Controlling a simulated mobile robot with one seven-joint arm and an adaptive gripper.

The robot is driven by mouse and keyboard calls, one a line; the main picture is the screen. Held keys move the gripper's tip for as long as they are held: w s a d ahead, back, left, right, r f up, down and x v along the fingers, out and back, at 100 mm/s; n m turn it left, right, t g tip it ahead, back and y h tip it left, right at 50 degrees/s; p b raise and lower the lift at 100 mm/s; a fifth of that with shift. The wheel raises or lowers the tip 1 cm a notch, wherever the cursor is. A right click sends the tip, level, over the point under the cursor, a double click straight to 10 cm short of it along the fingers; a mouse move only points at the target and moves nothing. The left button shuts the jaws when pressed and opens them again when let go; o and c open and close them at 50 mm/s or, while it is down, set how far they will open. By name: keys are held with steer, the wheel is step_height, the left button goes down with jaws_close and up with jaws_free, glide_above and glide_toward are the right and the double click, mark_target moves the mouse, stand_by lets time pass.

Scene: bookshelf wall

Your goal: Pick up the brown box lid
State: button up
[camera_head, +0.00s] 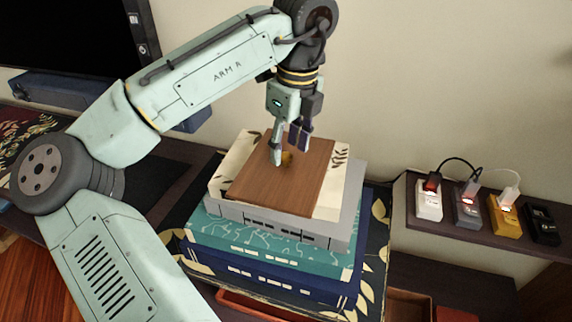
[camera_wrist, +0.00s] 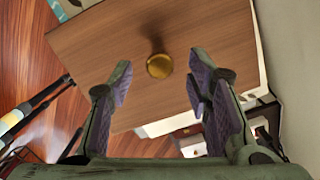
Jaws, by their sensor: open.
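The brown box lid (camera_head: 283,181) is a flat wood-grained panel on top of a stack of books. A small round brass knob (camera_wrist: 159,66) stands on it; in the head view the knob (camera_head: 287,158) is partly hidden by my gripper. My gripper (camera_head: 288,157) points down over the lid close to the knob, with its fingers apart. In the wrist view my gripper (camera_wrist: 158,82) is open and empty, and the knob shows between and beyond the fingertips. I cannot tell the exact height of the fingertips above the lid.
The stack has a grey book (camera_head: 268,222), a teal book (camera_head: 262,247) and a dark blue book (camera_head: 275,276). Several chargers with lit plugs, one a yellow charger (camera_head: 505,221), stand on a dark shelf at right. A wall is close behind; a dark screen (camera_head: 60,40) is at upper left.

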steer(key=shift+f, duration=1.05)
jaws_close()
